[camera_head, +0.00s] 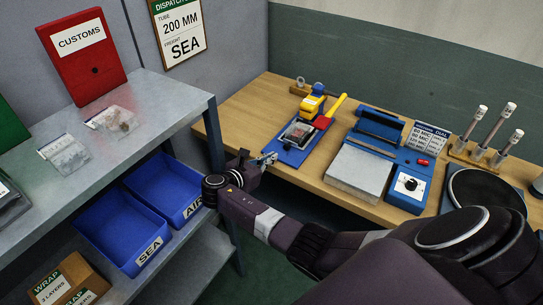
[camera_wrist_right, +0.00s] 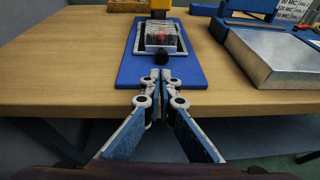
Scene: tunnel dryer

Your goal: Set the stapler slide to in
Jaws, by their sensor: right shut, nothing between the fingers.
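The stapler has a blue base (camera_head: 287,155) on the wooden bench and a yellow head (camera_head: 312,104) at its back. Its slide (camera_head: 297,133) is a small framed carriage holding a clear packet, in front of the yellow head. In the right wrist view the slide (camera_wrist_right: 141,42) has a dark knob (camera_wrist_right: 162,57) at its front, facing me. My right gripper (camera_head: 272,158) is at the front end of the blue base. In the wrist view its fingertips (camera_wrist_right: 160,76) are together and empty, just short of the knob. I cannot tell whether they touch it. My left gripper is not in view.
A blue sealer with a metal plate (camera_head: 357,171) and a dial stands right of the stapler. A yellow-handled tool (camera_head: 336,106) lies beside the stapler. A grey shelf (camera_head: 165,100) with blue bins (camera_head: 112,226) stands at left, close to my right wrist.

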